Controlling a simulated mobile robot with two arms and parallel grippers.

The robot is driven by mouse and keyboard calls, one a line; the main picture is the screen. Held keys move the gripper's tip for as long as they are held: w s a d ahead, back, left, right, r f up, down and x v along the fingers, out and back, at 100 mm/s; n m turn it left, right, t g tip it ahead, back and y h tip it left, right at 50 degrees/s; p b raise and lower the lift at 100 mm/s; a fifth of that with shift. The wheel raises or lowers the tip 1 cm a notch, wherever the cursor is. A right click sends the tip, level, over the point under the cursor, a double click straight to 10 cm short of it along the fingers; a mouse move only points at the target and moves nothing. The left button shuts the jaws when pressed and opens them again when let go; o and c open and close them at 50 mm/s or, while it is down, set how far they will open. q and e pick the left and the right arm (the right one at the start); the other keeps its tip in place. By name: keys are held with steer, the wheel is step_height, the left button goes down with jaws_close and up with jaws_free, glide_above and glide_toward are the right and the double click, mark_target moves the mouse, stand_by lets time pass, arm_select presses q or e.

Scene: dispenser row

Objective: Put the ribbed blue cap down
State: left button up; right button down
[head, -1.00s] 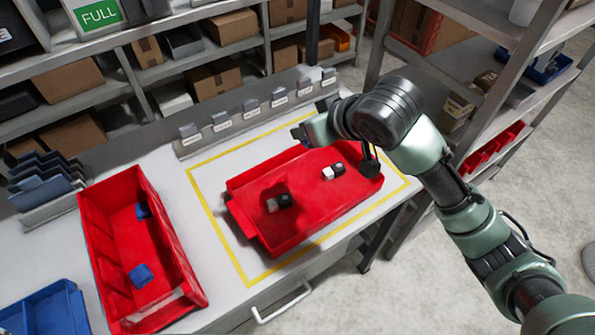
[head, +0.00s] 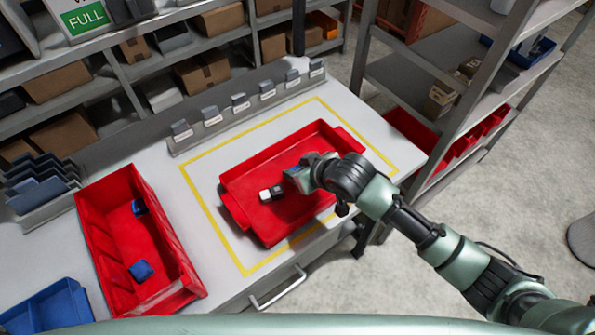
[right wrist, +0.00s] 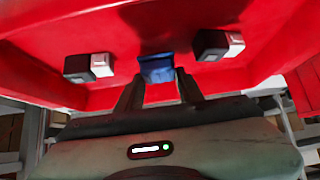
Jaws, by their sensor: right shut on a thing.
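The blue cap (right wrist: 157,69) shows between the two fingertips of my right gripper in the right wrist view; its ribs are too small to make out. My right gripper (head: 297,182) is shut on it, inside the outline of the red tray (head: 240,183) in the head view. I cannot tell whether the cap touches the tray floor. One black-and-white piece (head: 271,193) lies in the tray left of the gripper. The right wrist view shows two such pieces, one left (right wrist: 90,66) and one right (right wrist: 218,44) of the cap. My left gripper is not seen.
The tray sits within a yellow outline (head: 215,235) on the pale table. A red bin (head: 90,218) with two blue pieces (head: 141,270) stands left, and a blue bin (head: 48,310) at lower left. Small grey holders (head: 240,102) line the back. Shelves (head: 440,70) stand at right.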

steer(key=shift+f, duration=1.05)
steer(key=shift+f, duration=0.1)
steer(key=c, duration=0.9)
jaws_free()
steer(key=b+v, duration=0.1)
steer(key=v, duration=1.1)
